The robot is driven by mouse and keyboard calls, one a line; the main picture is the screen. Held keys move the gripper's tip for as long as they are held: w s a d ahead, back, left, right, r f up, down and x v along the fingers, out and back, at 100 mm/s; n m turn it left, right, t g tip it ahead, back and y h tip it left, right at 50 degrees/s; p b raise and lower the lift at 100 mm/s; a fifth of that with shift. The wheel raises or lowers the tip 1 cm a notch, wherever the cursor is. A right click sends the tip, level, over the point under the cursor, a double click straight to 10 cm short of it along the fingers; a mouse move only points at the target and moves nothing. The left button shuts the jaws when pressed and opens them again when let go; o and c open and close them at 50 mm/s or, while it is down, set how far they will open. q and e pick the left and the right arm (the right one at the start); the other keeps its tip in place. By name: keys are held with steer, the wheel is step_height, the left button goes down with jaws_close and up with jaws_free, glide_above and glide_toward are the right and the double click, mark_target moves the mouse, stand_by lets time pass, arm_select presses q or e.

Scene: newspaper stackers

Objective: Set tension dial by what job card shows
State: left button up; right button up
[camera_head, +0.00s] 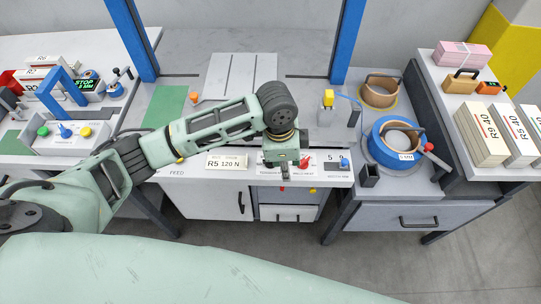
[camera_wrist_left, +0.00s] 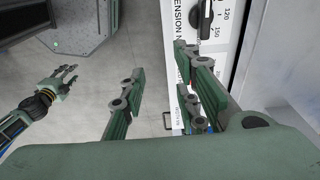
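The job card (camera_head: 227,161) lies on the front panel of the bench and reads R5 120 N. The tension dial (camera_wrist_left: 206,16) is a black knob on the white panel, at the top of the left wrist view. The scale marks 120 and 150 show beside it; its exact setting is unclear. My left gripper (camera_head: 284,172) is over the panel front and hides the dial in the head view. In the left wrist view its fingers (camera_wrist_left: 160,60) are apart and empty, with the dial beyond and to the right. My right gripper (camera_wrist_left: 62,82) appears low over the floor, fingers spread.
A blue tape roll (camera_head: 395,140) sits right of the panel. A small blue knob (camera_head: 344,162) is near the panel's right end. Blue posts (camera_head: 347,40) rise behind. Paper stacks (camera_head: 482,135) stand at far right. A button box (camera_head: 65,135) is at left.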

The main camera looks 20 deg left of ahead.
arm_select(q)
steer(key=shift+y, duration=0.7)
steer(key=w+a, duration=0.1)
steer(key=w+a+r, duration=0.1)
steer(key=w+a, duration=0.1)
steer(key=w+a+r, duration=0.1)
steer(key=a, duration=0.1)
steer(key=shift+w+a+r, duration=0.2)
steer(key=shift+w+r, duration=0.05)
steer(key=shift+w+a, duration=0.1)
steer(key=shift+a, duration=0.15)
step_height(320, 180, down, 8)
steer(key=shift+r+p, duration=0.25)
steer(key=shift+p, duration=0.4)
steer(key=shift+c, duration=0.5)
jaws_close()
